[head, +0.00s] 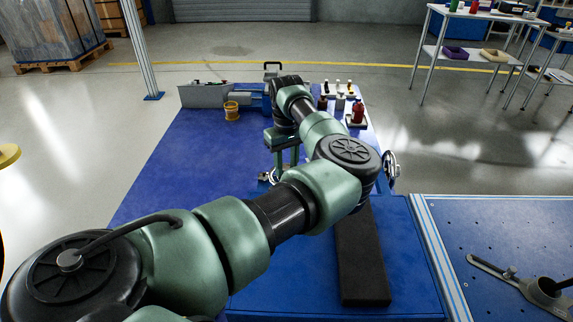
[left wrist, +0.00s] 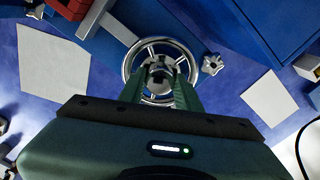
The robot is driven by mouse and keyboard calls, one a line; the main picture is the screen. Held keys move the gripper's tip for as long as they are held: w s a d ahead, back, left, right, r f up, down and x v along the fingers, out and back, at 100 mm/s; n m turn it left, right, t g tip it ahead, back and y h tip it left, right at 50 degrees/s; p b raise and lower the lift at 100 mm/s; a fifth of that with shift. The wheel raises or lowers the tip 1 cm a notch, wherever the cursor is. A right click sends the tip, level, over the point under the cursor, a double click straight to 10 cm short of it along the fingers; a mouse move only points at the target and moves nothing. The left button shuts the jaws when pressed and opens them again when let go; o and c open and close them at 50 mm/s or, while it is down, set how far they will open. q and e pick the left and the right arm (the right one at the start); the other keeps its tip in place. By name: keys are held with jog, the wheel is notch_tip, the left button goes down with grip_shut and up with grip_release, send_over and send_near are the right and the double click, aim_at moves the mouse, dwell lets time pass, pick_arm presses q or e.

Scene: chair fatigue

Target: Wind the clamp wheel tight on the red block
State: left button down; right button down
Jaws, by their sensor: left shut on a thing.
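In the left wrist view, the clamp wheel (left wrist: 190,58) is a chrome handwheel with spokes and a hub. The green fingers of my left gripper (left wrist: 160,78) reach over it and are shut on its hub. A red block (left wrist: 68,8) shows in part at the top left, beside a grey bar (left wrist: 93,18). In the head view, my left gripper (head: 283,158) points down at the blue bench, with chrome parts by its fingertips. My arm hides much of the area, and I cannot make out the red block there. My right gripper is in neither view.
The blue bench (head: 170,165) is clear on the left.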

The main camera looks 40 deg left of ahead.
aim_at(286, 167)
pick_arm(q)
jog(key=c, duration=1)
grip_release()
jog(key=shift+r, duration=0.15)
notch_tip(286, 167, up, 6)
jog(key=shift+r+p, duration=0.1)
jog(key=shift+p, duration=0.2)
jog(key=shift+r, duration=0.7)
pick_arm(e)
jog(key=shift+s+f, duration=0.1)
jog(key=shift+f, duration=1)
